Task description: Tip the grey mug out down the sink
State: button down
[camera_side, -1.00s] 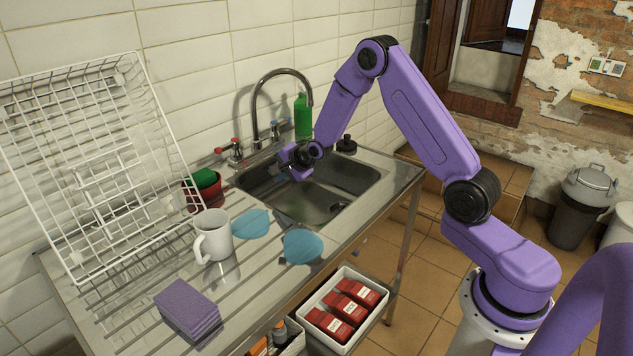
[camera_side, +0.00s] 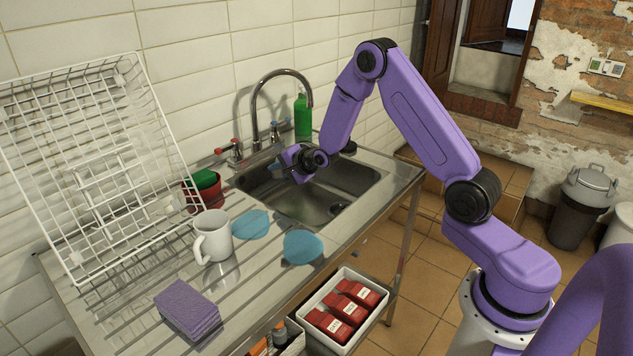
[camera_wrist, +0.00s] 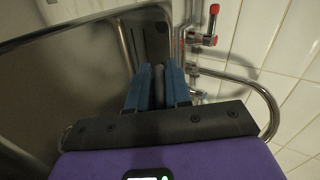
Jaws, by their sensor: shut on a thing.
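My gripper (camera_side: 276,168) is over the back left part of the steel sink (camera_side: 335,205), near the taps. In the wrist view its blue fingers (camera_wrist: 158,85) are closed on a narrow grey thing (camera_wrist: 158,77). I cannot tell from this sliver whether it is part of the grey mug, and the side view does not show it clearly. A pale mug (camera_side: 214,240), white to light grey, stands upright on the draining board with its handle toward the camera, well apart from my gripper. Its contents cannot be seen.
A curved tap (camera_side: 256,110) and a red-topped valve (camera_side: 235,152) stand behind the sink. A green bottle (camera_side: 302,116) is at the back. Two blue discs (camera_side: 303,247), a purple sponge stack (camera_side: 188,308), a red pot (camera_side: 209,192) and a white rack (camera_side: 95,165) occupy the draining board.

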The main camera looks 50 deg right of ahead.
jog(key=shift+s+r+t+b, duration=0.25)
jog(key=shift+r+t+b, duration=0.5)
jog(key=shift+t, duration=0.85)
dwell(0.4)
jog(key=shift+s+r+t+b, duration=0.55)
jog(key=shift+s+t, duration=0.25)
jog(key=shift+t, duration=0.2)
dwell(0.4)
jog(key=shift+s+r+t+b, duration=0.3)
jog(key=shift+r+t+b, duration=0.1)
jog(key=shift+t+b, duration=0.6)
dwell(0.7)
jog(key=shift+w+f+g, duration=0.3)
jog(key=shift+w+g, duration=0.15)
jog(key=shift+g, duration=0.55)
jog(key=shift+w+f+g, duration=0.4)
jog(key=shift+w+g, duration=0.4)
jog(key=shift+w, duration=0.05)
jog(key=shift+w+f+g, duration=0.15)
jog(key=shift+f+g, duration=0.05)
jog(key=shift+g, duration=0.2)
jog(key=shift+f+g, duration=0.3)
jog(key=shift+g, duration=0.1)
jog(key=shift+w, duration=0.1)
